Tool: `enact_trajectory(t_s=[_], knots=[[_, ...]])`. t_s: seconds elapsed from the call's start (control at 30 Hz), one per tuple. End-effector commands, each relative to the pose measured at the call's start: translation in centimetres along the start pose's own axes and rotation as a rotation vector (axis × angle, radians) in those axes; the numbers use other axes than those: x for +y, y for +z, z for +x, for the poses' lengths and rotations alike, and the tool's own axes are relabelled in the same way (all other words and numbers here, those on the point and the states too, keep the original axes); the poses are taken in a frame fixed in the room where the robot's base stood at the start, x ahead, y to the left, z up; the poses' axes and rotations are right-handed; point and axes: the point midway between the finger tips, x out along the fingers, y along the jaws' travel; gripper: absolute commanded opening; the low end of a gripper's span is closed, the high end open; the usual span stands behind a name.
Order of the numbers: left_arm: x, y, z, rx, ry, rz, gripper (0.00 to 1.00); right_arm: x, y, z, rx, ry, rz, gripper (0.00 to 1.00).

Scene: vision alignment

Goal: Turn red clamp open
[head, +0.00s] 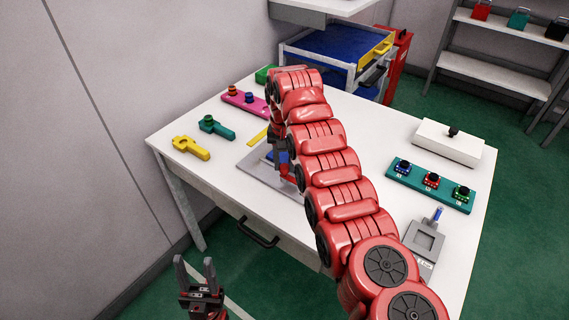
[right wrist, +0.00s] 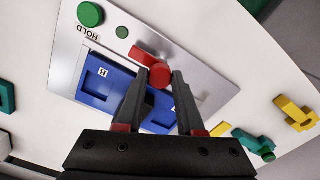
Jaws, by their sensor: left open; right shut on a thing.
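The red clamp (right wrist: 160,75) has a round red knob and a short red bar, and sits on a grey plate (right wrist: 205,62) beside a blue fixture (right wrist: 98,80). In the right wrist view my right gripper (right wrist: 161,72) is shut on the knob, one dark finger on each side. In the head view the right gripper (head: 278,150) is over the grey plate (head: 262,170), and my red right arm hides much of the fixture and clamp. My left gripper (head: 194,264) is open and empty, off the table's front edge at lower left.
A green button (right wrist: 90,14) marked HOLD is on the plate. Yellow (head: 190,147) and green (head: 215,127) tools lie at the table's left. A teal block with knobs (head: 432,183), a white box (head: 448,142) and a grey device (head: 424,240) stand at the right.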

Motion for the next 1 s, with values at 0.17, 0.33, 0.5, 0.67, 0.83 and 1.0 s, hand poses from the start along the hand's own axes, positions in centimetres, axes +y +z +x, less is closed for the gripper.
enact_trajectory(t_s=[0.17,0.33,0.5,0.67,0.83,1.0], knots=[[0.0,0.01,-0.03,0.0,0.0,0.0,0.5,-0.02,-0.18,-0.21,0.007,-0.003,0.015,0.0],[0.0,0.0,-0.02,0.0,0.0,0.0,0.5,-0.01,-0.19,-0.23,0.007,-0.003,0.015,0.0],[0.0,0.0,-0.02,0.0,0.0,0.0,0.5,-0.01,-0.19,-0.24,0.007,-0.003,0.014,0.42],[0.0,0.01,-0.03,0.0,0.0,0.0,0.5,0.0,-0.12,-0.16,0.004,-0.002,0.014,0.67],[0.0,0.01,-0.04,0.0,0.0,0.0,0.5,0.0,-0.08,-0.09,0.003,-0.001,0.013,0.67],[0.0,0.01,-0.07,0.0,0.0,0.0,0.5,0.0,-0.05,-0.2,0.002,-0.001,0.013,0.67]])
